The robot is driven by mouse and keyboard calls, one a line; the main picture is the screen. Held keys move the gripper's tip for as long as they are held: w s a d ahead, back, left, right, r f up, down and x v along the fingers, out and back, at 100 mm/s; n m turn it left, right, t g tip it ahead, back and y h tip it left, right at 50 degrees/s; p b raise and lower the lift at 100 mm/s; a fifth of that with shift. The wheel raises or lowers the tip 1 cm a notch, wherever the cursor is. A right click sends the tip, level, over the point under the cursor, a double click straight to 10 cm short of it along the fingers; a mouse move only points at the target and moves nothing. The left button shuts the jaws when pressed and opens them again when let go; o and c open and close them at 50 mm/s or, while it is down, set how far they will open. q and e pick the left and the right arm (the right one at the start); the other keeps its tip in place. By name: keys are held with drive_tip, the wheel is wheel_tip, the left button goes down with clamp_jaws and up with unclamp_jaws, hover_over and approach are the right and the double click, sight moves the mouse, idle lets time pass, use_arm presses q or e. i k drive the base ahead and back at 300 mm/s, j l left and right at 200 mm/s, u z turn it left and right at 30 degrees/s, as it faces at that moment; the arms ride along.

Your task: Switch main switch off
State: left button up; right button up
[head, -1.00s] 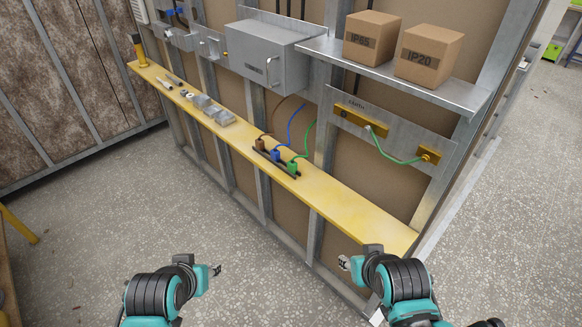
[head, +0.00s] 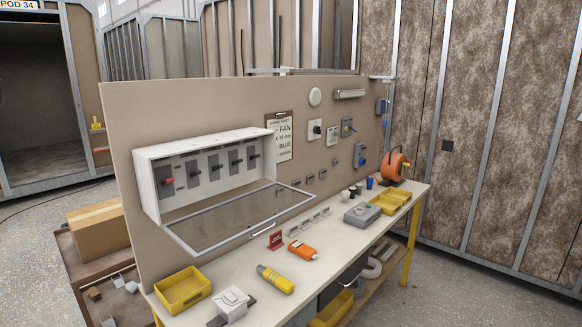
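A white switch box (head: 150,167) is fixed to the beige board above the bench, left of centre. Its clear, framed cover (head: 240,213) hangs open, tilted out toward the bench. Inside is a row of several grey switches. The leftmost one, which looks like the main switch (head: 167,182), has a red handle that appears to lie roughly sideways. The others have dark handles. The labels are too small to read. Neither of my grippers shows in the head view now.
The white bench (head: 322,252) holds a yellow tray (head: 183,289), a white box (head: 232,303), a yellow tool (head: 275,279), an orange meter (head: 303,250), a grey box (head: 362,214) and an orange cable reel (head: 394,166). A cardboard box (head: 98,230) stands at left. Concrete floor lies free at right.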

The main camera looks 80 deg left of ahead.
sight(169, 181)
drive_tip(key=u, duration=3.25)
